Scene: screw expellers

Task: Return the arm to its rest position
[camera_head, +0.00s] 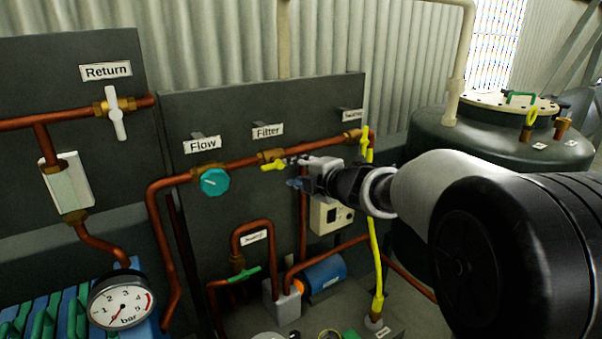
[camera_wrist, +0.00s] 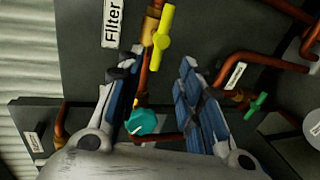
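My gripper (camera_head: 294,172) is in front of the valve panel, close to the yellow handle (camera_head: 272,165) under the "Filter" label (camera_head: 267,131). In the wrist view, the fingers of my gripper (camera_wrist: 158,72) stand apart, with blue pads and nothing held between them. The yellow handle shows just beyond the fingertips in the wrist view (camera_wrist: 163,27). Whether a finger touches the handle or the pipe cannot be told. My arm reaches in from the right of the head view and hides part of the panel's right side.
A teal "Flow" knob (camera_head: 214,181) is left of my gripper. Copper pipes (camera_head: 160,235) run across the panel. A yellow pipe (camera_head: 375,250) stands below my wrist. A dark tank (camera_head: 470,135) is behind my arm. A pressure gauge (camera_head: 121,300) is at the lower left.

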